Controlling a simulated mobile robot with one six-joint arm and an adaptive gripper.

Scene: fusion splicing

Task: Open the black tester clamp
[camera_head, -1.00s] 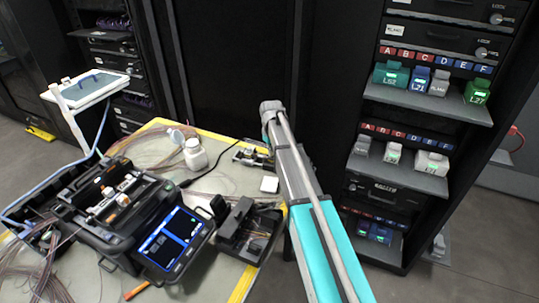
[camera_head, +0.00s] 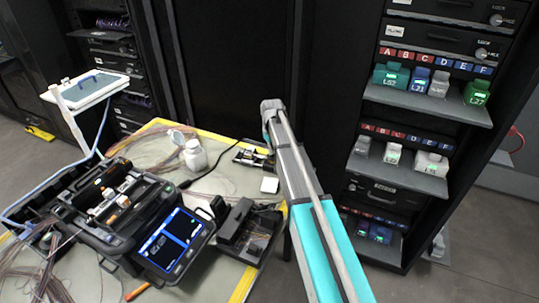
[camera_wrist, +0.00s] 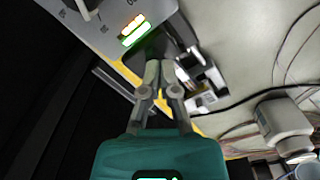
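In the wrist view, a grey device (camera_wrist: 112,22) with a lit green and orange display sits at the top. A black part (camera_wrist: 150,46), which looks like the tester clamp, lies at its edge, just beyond my fingertips. My gripper (camera_wrist: 160,68) has its two fingers close together, with no object seen between them. The tips overlap the black part in the picture; I cannot tell whether they touch it. In the head view, my arm hides the gripper and most of this area. A small black and silver device (camera_head: 252,156) shows just left of the arm.
A white bottle (camera_head: 195,155) stands on the table, and also shows in the wrist view (camera_wrist: 284,118). The splicer (camera_head: 125,215) and an open black tray (camera_head: 246,232) occupy the table's front. The rack's shelf (camera_head: 430,102) with labelled boxes stands right of my arm.

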